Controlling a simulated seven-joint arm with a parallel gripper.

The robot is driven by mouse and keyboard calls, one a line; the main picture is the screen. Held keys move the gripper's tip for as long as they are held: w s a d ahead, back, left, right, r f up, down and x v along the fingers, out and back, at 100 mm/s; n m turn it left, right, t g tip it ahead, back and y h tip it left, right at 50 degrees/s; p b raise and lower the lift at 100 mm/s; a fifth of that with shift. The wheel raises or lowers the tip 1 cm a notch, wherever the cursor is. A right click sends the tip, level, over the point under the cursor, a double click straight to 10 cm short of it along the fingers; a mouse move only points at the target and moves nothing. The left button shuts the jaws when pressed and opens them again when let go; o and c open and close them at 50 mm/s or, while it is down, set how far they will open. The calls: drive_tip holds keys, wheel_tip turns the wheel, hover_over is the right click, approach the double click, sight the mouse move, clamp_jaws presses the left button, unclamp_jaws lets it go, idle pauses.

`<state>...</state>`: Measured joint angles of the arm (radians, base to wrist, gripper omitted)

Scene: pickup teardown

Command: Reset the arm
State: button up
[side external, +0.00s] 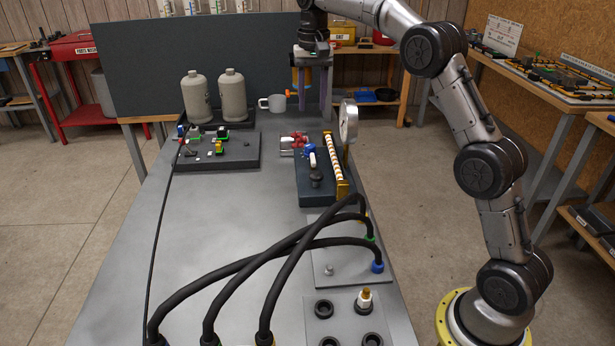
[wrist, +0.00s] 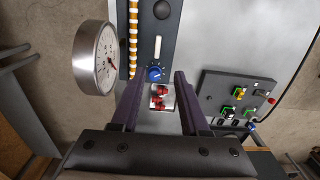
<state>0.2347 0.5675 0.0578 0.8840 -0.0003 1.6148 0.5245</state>
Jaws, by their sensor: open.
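My gripper (side external: 313,112) hangs pointing down over the far right part of the grey bench (side external: 200,260). It is open, and its two dark purple fingers stand apart in the wrist view (wrist: 159,77). I see nothing held between them. In the wrist view a blue knob (wrist: 154,73) and red valve fittings (wrist: 158,97) show in the gap, on or beside the dark gauge panel (side external: 318,190). A small orange item (side external: 289,93) shows beside the fingers; I cannot tell whether it touches them.
A round gauge (side external: 348,121) rises near my gripper. A white mug (side external: 273,103), two beige bottles (side external: 232,95) and a switch panel (side external: 218,152) stand left. Black hoses (side external: 285,250) arch over the front. The middle left of the bench is clear.

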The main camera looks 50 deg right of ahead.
drive_tip(key=s+a+r+t, duration=0.2)
drive_tip(key=s+a+r, duration=0.3)
drive_tip(key=r, duration=0.4)
drive_tip(key=s+a+r+n+t, duration=0.1)
drive_tip(key=s+a+r, duration=0.1)
drive_tip(key=s, duration=0.5)
drive_tip(key=s+a+r+n, duration=0.1)
drive_tip(key=s+a+n, duration=0.1)
drive_tip(key=s, duration=0.4)
drive_tip(key=s+a+f+n+t, duration=0.25)
drive_tip(key=s+f, duration=0.35)
drive_tip(key=s, duration=0.6)
drive_tip(key=s+f+n, duration=0.3)
drive_tip(key=s+f, duration=0.1)
drive_tip(key=f, duration=0.6)
drive_tip(key=shift+s+a+f, duration=0.15)
drive_tip(key=shift+s+a, duration=0.1)
drive_tip(key=shift+a, duration=0.1)
